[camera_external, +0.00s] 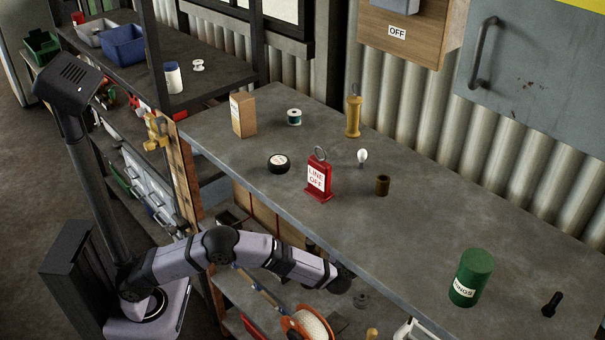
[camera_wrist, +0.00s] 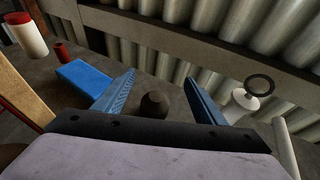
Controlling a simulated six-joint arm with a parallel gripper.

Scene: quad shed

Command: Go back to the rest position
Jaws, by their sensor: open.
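My gripper (camera_external: 343,279) is at the front edge of the bench, below the level of its top, at the end of my outstretched arm. Its fingertips are partly hidden in the external view. In the wrist view my gripper (camera_wrist: 160,78) shows two blue fingers spread wide apart. They hold nothing. A dark rounded object (camera_wrist: 154,104) shows in the gap between the fingers, beyond them; I cannot tell what it is.
The bench top (camera_external: 430,225) carries a red "LINE OFF" stand (camera_external: 319,180), a green tin (camera_external: 471,277) and several small items. An orange reel (camera_external: 306,325) is below. In the wrist view, a blue block (camera_wrist: 84,82) is left and a white ringed object (camera_wrist: 243,102) right.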

